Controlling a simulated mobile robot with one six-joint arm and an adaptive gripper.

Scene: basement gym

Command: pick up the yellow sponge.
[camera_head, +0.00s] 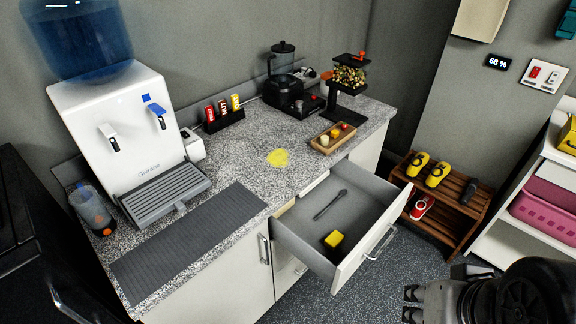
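A small yellow block (333,239), which looks like the yellow sponge, lies in the open drawer (297,236), near its front left part. A dark spoon-like utensil (331,204) lies behind it in the same drawer. My gripper (411,303) is at the bottom of the view, right of and nearer than the drawer. Its two dark fingertips are apart with nothing visible between them. It is clear of the drawer and the block.
The counter (232,158) holds a water dispenser (130,130), a grey mat (190,245), a flat yellow round thing (278,157), a small wooden tray (331,138) and a blender (284,75). A wooden shoe rack (452,215) stands right of the drawer. Floor between is clear.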

